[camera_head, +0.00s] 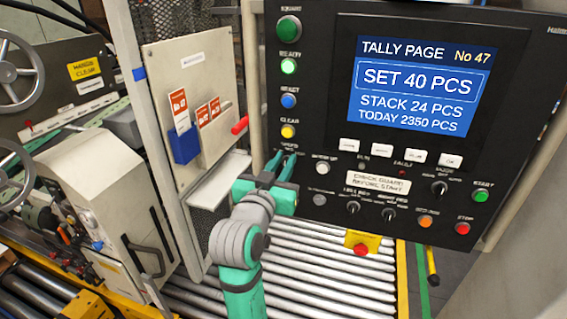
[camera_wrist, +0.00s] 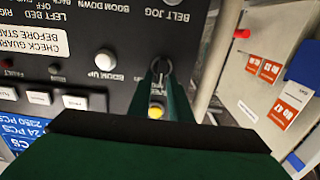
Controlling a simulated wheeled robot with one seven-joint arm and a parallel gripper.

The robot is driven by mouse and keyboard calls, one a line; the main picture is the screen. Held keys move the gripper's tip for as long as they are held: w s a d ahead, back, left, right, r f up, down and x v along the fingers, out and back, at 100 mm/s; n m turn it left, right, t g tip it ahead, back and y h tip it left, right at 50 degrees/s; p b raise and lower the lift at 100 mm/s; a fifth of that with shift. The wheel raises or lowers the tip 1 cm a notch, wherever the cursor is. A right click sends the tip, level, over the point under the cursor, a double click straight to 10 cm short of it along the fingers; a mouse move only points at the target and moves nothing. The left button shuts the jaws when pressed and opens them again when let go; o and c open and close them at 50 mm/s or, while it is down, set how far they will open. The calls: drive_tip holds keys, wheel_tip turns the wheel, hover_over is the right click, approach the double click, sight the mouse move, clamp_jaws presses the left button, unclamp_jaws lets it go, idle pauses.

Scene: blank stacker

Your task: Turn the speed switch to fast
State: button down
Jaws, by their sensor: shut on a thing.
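The speed switch (camera_wrist: 162,70) is a small dark knob on the black control panel (camera_head: 322,60), below the yellow button and its "SPEED" label in the head view. The wrist view shows it upside down, between my green fingers. My gripper (camera_head: 282,161) reaches up to the panel's lower left and is shut on the knob; it also fills the lower middle of the wrist view (camera_wrist: 161,82). In the head view my fingers hide the knob. I cannot read which position the switch points to.
A white button (camera_head: 323,168) is close to the right. A board with red cards (camera_head: 207,113) and a red handle (camera_head: 240,125) stands left. Rollers (camera_head: 310,265) lie below.

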drive_tip(key=shift+m, duration=0.3)
drive_tip(key=shift+s+d+f+m, duration=0.1)
drive_tip(key=shift+d+m, duration=0.1)
drive_tip(key=shift+m, duration=1.15)
drive_tip(key=shift+s+d+f+m, duration=0.1)
drive_tip(key=shift+d+f+m, duration=0.1)
drive_tip(key=shift+m, duration=1.1)
drive_tip(key=shift+d+f+m, duration=0.1)
drive_tip(key=shift+d+m, duration=0.1)
drive_tip(key=shift+m, duration=1.15)
drive_tip(key=c, duration=1.9)
unclamp_jaws()
drive_tip(key=shift+o, duration=0.2)
drive_tip(key=shift+r, duration=0.1)
